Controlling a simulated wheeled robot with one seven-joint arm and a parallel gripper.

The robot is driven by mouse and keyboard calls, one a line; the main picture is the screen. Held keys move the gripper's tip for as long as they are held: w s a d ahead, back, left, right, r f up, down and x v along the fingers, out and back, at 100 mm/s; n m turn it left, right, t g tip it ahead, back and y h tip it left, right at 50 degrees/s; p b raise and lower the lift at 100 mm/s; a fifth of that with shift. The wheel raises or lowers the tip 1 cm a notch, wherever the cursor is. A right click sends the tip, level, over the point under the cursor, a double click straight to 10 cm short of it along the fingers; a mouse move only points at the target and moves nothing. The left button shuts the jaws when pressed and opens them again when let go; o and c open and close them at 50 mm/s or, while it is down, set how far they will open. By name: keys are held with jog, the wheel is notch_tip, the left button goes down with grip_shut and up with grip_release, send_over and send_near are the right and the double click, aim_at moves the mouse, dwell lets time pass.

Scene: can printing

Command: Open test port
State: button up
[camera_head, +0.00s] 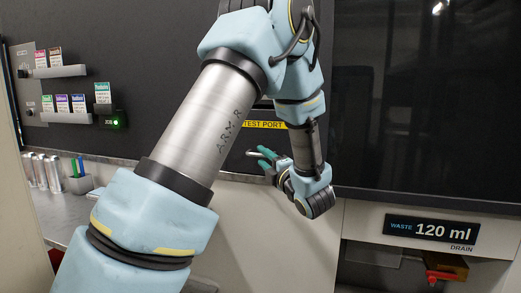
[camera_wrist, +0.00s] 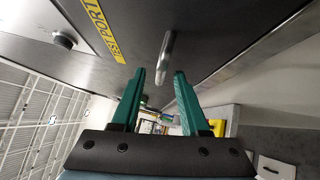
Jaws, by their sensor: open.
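The yellow TEST PORT label (camera_head: 265,125) is on the dark panel in the head view, partly hidden by my arm; it also shows in the wrist view (camera_wrist: 104,28). A metal bar handle (camera_wrist: 165,57) stands out from the dark panel (camera_wrist: 195,25) beside the label. My gripper (camera_wrist: 161,77) has green fingers, open and empty. In the wrist view the handle's lower end lies in the gap between the fingertips; I cannot tell whether it is touched. In the head view my gripper (camera_head: 262,153) is just below the label.
A WASTE display (camera_head: 430,229) reading 120 ml is at the lower right, with a red drain valve (camera_head: 445,272) below. Cartridge shelves (camera_head: 70,117) are on the left wall. Silver cans (camera_head: 42,172) and a pen cup (camera_head: 79,184) stand on the left counter. A round knob (camera_wrist: 65,40) is near the label.

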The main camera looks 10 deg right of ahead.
jog(key=shift+p+x, duration=0.3)
jog(key=shift+x, duration=0.95)
grip_shut()
dwell(0.5)
